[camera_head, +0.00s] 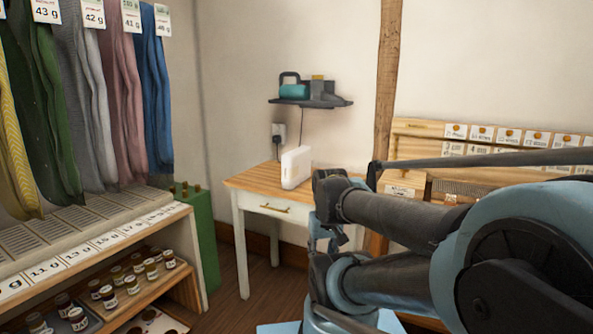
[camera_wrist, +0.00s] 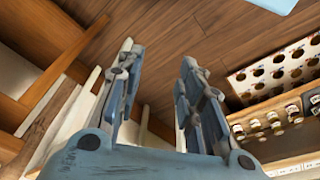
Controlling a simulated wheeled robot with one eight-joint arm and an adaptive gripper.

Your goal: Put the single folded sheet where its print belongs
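I cannot make out a single folded sheet with a print in either view. My gripper (camera_wrist: 158,62) shows in the wrist view with its two fingers wide apart and nothing between them, above the wooden floor. In the head view my arm fills the right side, and the gripper's fingertips cannot be made out there. A white upright slab-like object (camera_head: 296,167) stands on the small wooden table (camera_head: 252,180); I cannot tell what it is. Coloured hanging cloths (camera_head: 90,100) with printed gram tags (camera_head: 94,13) hang at the left.
A numbered shelf unit (camera_head: 185,225) with small jars (camera_head: 108,296) stands at the left, with a green box (camera_head: 197,225) behind it. A wall shelf (camera_head: 312,102) holds a teal device. A wooden rack with labelled cards (camera_head: 482,133) is behind my arm. Some floor (camera_head: 235,285) is clear.

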